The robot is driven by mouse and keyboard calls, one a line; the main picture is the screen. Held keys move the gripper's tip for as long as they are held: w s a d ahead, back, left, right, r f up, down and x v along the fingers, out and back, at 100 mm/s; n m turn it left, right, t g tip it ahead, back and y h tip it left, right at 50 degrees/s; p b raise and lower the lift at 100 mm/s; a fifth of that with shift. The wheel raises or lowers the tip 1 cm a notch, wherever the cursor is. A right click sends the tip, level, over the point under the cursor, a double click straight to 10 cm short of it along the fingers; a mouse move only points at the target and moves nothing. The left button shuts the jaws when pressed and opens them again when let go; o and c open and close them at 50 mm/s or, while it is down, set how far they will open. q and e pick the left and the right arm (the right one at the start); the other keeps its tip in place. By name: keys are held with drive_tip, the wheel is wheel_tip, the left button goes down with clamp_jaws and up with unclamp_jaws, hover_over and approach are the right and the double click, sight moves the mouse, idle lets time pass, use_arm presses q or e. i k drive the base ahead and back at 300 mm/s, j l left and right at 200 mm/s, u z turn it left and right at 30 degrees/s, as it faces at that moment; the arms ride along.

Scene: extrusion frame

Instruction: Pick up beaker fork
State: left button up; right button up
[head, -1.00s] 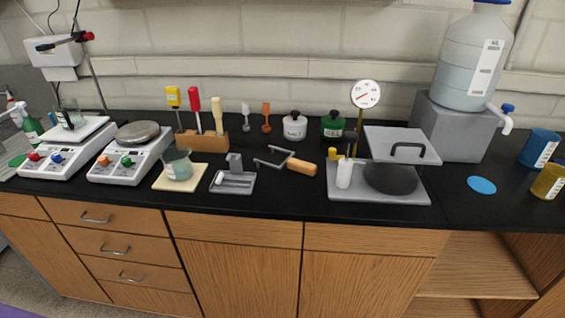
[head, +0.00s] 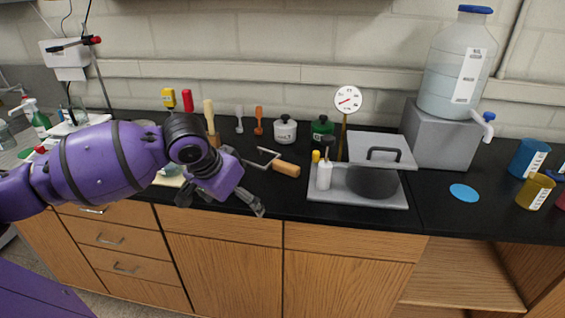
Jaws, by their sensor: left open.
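The beaker fork (head: 286,169) lies on the black bench top near the middle of the head view. It has a wooden handle at its right end and bent metal prongs pointing left. My left gripper (head: 221,206) is open and empty. It is over the front edge of the bench, to the left of and nearer than the fork, apart from the handle. My left arm hides the hot plates and most of the beaker and its pale mat (head: 170,180). My right gripper is not in view.
A grey tray (head: 385,203) with a dark pan, a lid and a white bottle stands right of the fork. Bench to the fork's front is clear.

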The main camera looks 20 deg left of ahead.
sight(284, 167)
drive_tip(key=i, duration=0.9)
